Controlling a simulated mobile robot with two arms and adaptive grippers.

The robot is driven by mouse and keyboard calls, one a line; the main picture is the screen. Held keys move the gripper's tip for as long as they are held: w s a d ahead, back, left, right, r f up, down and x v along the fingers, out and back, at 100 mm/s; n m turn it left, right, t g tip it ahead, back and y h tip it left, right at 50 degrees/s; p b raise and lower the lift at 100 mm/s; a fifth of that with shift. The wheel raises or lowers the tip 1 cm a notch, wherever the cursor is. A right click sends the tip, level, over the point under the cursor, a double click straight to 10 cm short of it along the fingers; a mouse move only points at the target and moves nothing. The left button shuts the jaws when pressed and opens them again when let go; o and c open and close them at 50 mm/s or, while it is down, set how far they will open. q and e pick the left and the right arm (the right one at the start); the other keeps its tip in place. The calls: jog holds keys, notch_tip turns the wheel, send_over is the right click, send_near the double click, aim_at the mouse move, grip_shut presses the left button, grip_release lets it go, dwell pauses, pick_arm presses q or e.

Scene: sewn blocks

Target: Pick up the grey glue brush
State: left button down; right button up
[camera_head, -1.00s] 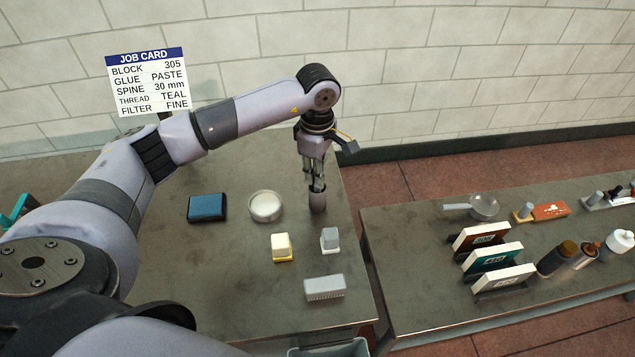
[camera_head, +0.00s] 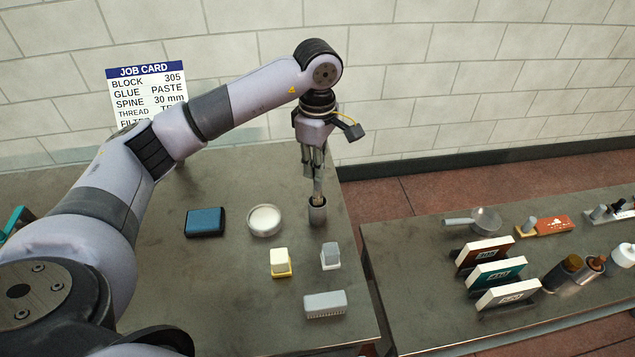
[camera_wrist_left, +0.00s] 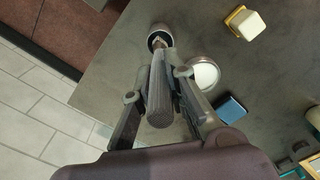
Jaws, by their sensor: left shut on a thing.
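My left gripper (camera_head: 317,178) is above a grey metal cup (camera_head: 317,212) on the grey table. It is shut on the glue brush, whose grey ribbed handle (camera_wrist_left: 160,98) stands between the fingers in the left wrist view. The tan lower end of the brush (camera_head: 318,191) shows just above the cup's mouth. Its tip is at or inside the cup; I cannot tell how deep. The cup also shows in the left wrist view (camera_wrist_left: 158,37), beyond the brush. My right gripper is not in view.
A round white dish (camera_head: 264,220), a blue pad (camera_head: 205,222), a yellow-based block (camera_head: 281,263), a grey-topped block (camera_head: 330,256) and a light grey ridged block (camera_head: 325,304) lie nearby. A second table at right holds upright labelled blocks (camera_head: 494,275), bottles and a strainer (camera_head: 485,219).

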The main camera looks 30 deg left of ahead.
pick_arm(q)
notch_tip(320, 180, up, 14)
jog(key=shift+f+b, duration=0.2)
jog(key=shift+b, duration=0.1)
dwell(0.6)
